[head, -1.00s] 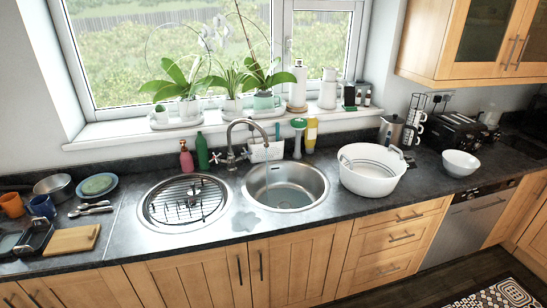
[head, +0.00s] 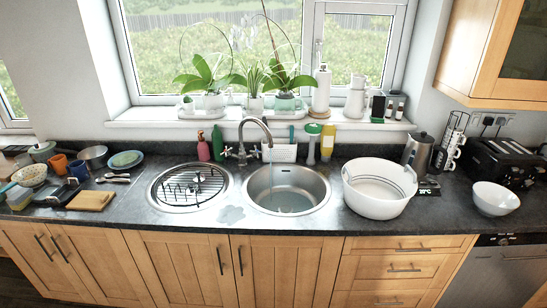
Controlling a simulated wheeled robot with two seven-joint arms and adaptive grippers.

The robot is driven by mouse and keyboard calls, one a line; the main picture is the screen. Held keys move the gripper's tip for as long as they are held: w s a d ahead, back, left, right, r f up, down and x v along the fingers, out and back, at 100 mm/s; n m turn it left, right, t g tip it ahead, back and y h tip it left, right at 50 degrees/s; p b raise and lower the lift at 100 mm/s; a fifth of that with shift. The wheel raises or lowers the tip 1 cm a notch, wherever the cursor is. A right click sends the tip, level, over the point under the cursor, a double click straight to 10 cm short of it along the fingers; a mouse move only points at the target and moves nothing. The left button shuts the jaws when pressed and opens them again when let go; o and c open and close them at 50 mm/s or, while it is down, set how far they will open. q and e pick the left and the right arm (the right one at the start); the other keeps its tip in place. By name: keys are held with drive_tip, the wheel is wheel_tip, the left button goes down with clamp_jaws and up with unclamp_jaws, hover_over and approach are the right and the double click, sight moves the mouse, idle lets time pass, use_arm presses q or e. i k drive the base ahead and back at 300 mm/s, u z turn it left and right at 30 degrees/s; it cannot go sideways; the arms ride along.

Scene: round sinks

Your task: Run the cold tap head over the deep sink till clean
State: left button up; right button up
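The chrome gooseneck tap (head: 242,130) stands behind and between the two round sinks. Its spout curves to the right and ends over the back left part of the deep sink (head: 318,188), the right-hand round steel bowl. A thin pale bluish streak shows below the spout, like running water. The bowl's floor looks pale bluish too; whether it is dirty is too small to tell. Small cross-shaped tap handles (head: 227,152) sit at the tap's base; which one is cold cannot be told. Neither of my grippers is in view.
A wire rack (head: 190,188) covers the left round sink. A white tub (head: 378,205) stands right of the deep sink, with a white bowl (head: 494,198) further right. Bottles (head: 204,148) stand behind the sinks. A wooden board (head: 91,200) and dishes crowd the left counter.

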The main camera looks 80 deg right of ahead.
sight(255, 153)
drive_tip(key=z, duration=1.8)
